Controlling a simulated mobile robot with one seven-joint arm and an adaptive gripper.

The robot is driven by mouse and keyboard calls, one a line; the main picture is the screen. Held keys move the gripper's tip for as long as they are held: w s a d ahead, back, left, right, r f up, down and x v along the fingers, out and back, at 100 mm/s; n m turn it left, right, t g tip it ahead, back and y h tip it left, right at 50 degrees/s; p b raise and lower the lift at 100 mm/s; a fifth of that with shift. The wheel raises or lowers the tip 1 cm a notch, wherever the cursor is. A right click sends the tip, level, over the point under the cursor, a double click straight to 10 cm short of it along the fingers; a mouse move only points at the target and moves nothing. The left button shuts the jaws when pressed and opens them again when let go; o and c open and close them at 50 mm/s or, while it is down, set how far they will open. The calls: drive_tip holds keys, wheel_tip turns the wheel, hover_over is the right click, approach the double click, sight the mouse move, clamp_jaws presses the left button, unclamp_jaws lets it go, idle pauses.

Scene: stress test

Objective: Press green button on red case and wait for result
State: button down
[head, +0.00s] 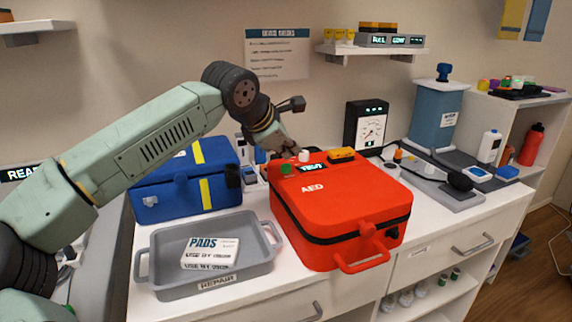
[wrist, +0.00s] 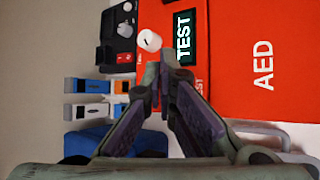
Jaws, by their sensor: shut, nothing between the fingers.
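The red AED case (head: 345,212) stands closed on the white counter, and its lid also shows in the wrist view (wrist: 235,75). The green button (head: 286,168) is at the case's back left corner, beside a small screen reading TEST (head: 312,167). A white knob (head: 303,156) stands just behind the screen. In the wrist view the TEST screen (wrist: 185,38) and white knob (wrist: 149,40) lie just beyond my fingertips; the green button is not seen there. My gripper (head: 293,150) is shut and empty, pointing down above the case's back left corner. I cannot tell whether it touches anything.
A blue case (head: 187,190) stands left of the red case. A grey tray (head: 157,252) holding a PADS packet (head: 210,253) sits in front of it. A black gauge box (head: 366,127) stands behind the red case. Wall shelves (head: 372,51) hang above.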

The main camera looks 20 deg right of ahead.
sight(288, 166)
drive_tip(key=shift+r+p, duration=1.65)
drive_tip(key=shift+r, duration=0.9)
drive_tip(key=shift+f, duration=0.1)
